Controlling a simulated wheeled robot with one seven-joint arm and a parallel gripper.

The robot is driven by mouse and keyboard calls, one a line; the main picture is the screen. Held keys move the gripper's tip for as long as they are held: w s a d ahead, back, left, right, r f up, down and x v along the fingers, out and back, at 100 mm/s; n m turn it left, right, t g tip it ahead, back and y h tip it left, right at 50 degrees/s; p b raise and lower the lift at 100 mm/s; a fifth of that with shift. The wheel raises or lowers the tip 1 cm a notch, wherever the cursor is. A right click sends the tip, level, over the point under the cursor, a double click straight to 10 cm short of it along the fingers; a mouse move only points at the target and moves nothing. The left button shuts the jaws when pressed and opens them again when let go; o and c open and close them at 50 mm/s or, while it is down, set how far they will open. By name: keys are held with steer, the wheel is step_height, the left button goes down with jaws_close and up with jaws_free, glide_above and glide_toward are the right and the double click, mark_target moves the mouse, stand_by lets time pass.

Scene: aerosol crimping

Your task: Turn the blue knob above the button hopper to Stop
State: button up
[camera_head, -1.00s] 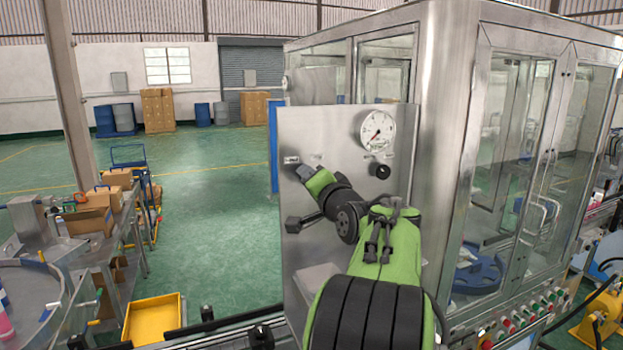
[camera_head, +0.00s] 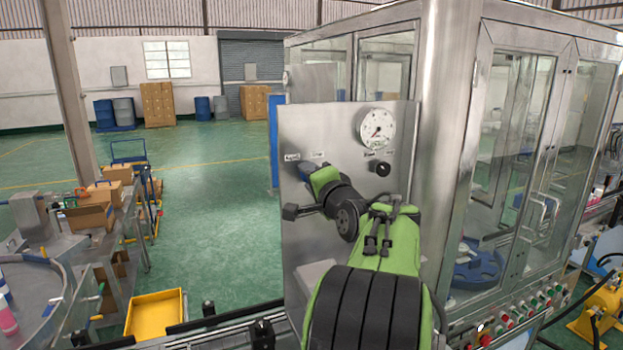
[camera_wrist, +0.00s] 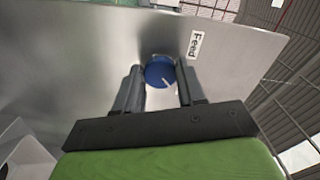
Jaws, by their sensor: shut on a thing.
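The blue knob (camera_wrist: 160,74) sits on the steel panel (camera_wrist: 80,50) between the two fingers of my gripper (camera_wrist: 160,90) in the wrist view. Its white pointer line slants down and to the right in that view. A "Feed" label (camera_wrist: 195,45) is beside the knob. My gripper is shut on the knob. In the head view my gripper (camera_head: 308,172) reaches the upper left of the panel (camera_head: 305,240), just under small labels (camera_head: 292,157). The knob is mostly hidden there by my gripper.
A round gauge (camera_head: 377,128) and a black knob (camera_head: 382,169) are to the right on the panel. The glass-walled machine cabinet (camera_head: 440,150) stands close on the right. Open green floor lies left of the panel.

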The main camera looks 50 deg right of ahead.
steer(key=o, duration=1.1)
steer(key=shift+c, duration=0.2)
steer(key=b+v, duration=0.4)
steer(key=v, duration=1.1)
steer(key=shift+s+a+b, duration=0.2)
steer(key=shift+s+b, duration=0.1)
steer(key=shift+s, duration=0.05)
